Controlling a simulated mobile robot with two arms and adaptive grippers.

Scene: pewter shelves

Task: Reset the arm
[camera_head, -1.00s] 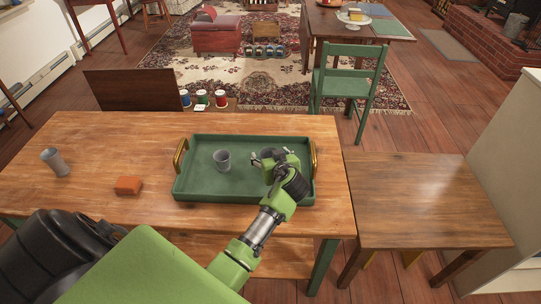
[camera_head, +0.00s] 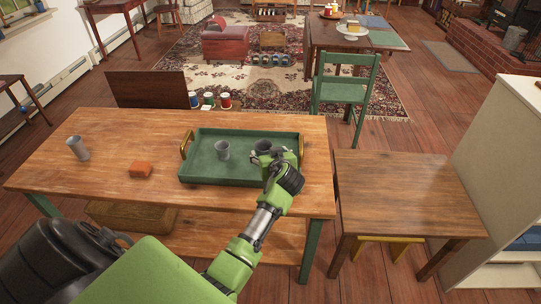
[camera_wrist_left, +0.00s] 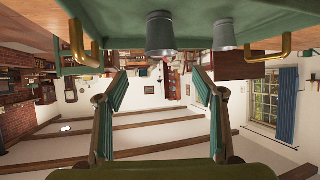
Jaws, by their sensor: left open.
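My left gripper (camera_head: 273,160) reaches over the front right part of the green tray (camera_head: 210,175). It is open and empty, its two fingers spread apart in the left wrist view (camera_wrist_left: 160,82). A grey cup (camera_head: 263,146) stands upright in the tray just beyond the gripper, partly hidden by it. In the upside-down left wrist view this cup (camera_wrist_left: 161,35) appears ahead of the gap between the fingers. A second grey cup (camera_head: 222,151) stands in the tray to the left and shows in the wrist view (camera_wrist_left: 224,33). My right gripper is not in view.
The tray, with brass handles (camera_head: 186,145), rests on a wooden table (camera_head: 110,125). A lower side table (camera_head: 405,195) at right is bare. A green chair (camera_head: 345,90) stands behind.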

